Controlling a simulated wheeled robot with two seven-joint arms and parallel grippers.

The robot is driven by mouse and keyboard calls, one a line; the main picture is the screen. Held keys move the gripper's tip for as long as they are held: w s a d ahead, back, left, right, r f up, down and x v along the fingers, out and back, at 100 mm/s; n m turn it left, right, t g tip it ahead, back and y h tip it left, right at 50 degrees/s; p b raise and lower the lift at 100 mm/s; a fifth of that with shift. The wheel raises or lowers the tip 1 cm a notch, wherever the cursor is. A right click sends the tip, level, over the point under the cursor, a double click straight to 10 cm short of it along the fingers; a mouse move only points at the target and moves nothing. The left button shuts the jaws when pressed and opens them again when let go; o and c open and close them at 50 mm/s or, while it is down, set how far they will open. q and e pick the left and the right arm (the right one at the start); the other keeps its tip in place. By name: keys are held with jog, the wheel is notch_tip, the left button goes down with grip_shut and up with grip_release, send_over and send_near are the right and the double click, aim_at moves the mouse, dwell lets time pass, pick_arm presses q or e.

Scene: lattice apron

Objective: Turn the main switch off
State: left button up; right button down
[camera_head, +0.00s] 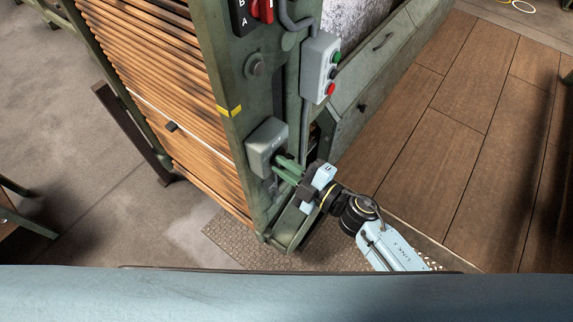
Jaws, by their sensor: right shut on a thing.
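A grey switch box (267,146) is mounted low on the green machine post, with a small label on its face. It is the likely main switch. My right gripper (281,167) is at the lower right side of this box, its fingers pointing up and left towards it. It is shut on the switch's handle, which the fingers mostly hide. I cannot tell the handle's exact position. My left gripper is not in view.
A grey button box (320,68) with green, black and red buttons hangs just above my right gripper. A red rotary knob (262,10) sits higher on the post. Wooden slats (165,90) fill the left. The plank floor (480,120) at right is clear.

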jog(key=n, duration=0.1)
jog(key=f+n+b, duration=0.1)
jog(key=n, duration=0.1)
jog(key=shift+s+a+n, duration=0.1)
jog(key=shift+n, duration=0.2)
jog(key=shift+f+n+b, duration=0.25)
jog(key=shift+n+b, duration=0.7)
jog(key=shift+n, duration=0.45)
jog(key=c, duration=1.5)
grip_release()
jog(key=shift+a, duration=0.1)
jog(key=shift+o, duration=0.2)
jog(key=v, duration=1.3)
